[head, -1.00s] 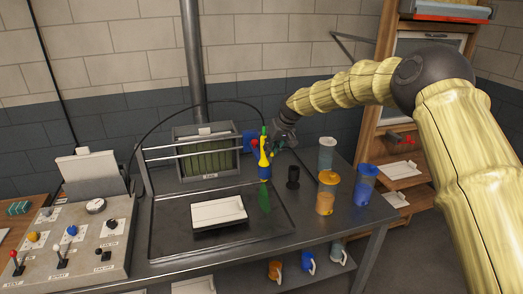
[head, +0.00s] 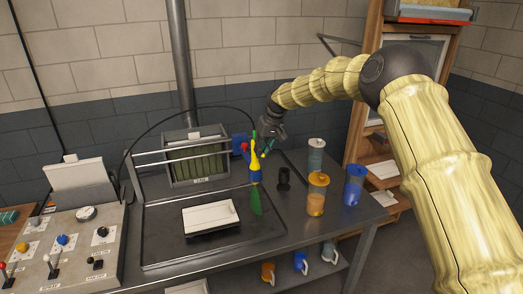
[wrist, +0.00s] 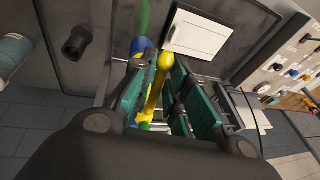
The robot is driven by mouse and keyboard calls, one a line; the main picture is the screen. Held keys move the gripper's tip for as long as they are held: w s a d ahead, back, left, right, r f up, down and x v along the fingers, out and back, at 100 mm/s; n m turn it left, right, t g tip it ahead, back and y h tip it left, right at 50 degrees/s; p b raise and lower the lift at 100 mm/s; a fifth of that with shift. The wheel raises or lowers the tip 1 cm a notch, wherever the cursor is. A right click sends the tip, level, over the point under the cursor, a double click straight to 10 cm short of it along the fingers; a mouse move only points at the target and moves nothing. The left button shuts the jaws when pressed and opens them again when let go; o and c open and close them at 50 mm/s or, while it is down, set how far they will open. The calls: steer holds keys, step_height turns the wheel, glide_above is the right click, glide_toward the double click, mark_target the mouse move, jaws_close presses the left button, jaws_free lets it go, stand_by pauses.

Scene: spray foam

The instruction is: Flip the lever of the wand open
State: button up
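The wand (head: 255,170) stands upright at the right part of the dark tray, with a yellow and blue body and green at its top and lower end. In the wrist view its yellow part (wrist: 159,78) lies between the teal finger pads. My gripper (head: 264,149) is at the wand's upper right side in the head view. In the wrist view my gripper (wrist: 163,82) looks open, one finger on each side of the yellow part. Whether a pad touches it I cannot tell. The lever cannot be made out clearly from the yellow body.
A white block (head: 210,214) lies on the dark tray (head: 165,250). A black cup (head: 284,178), an orange container (head: 317,195), a blue one (head: 354,186) and a clear one (head: 316,155) stand right of the wand. A control panel (head: 75,245) is at left.

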steer(key=o, duration=0.3)
steer(key=v, duration=1.2)
steer(key=shift+w, duration=0.1)
steer(key=shift+f, duration=0.1)
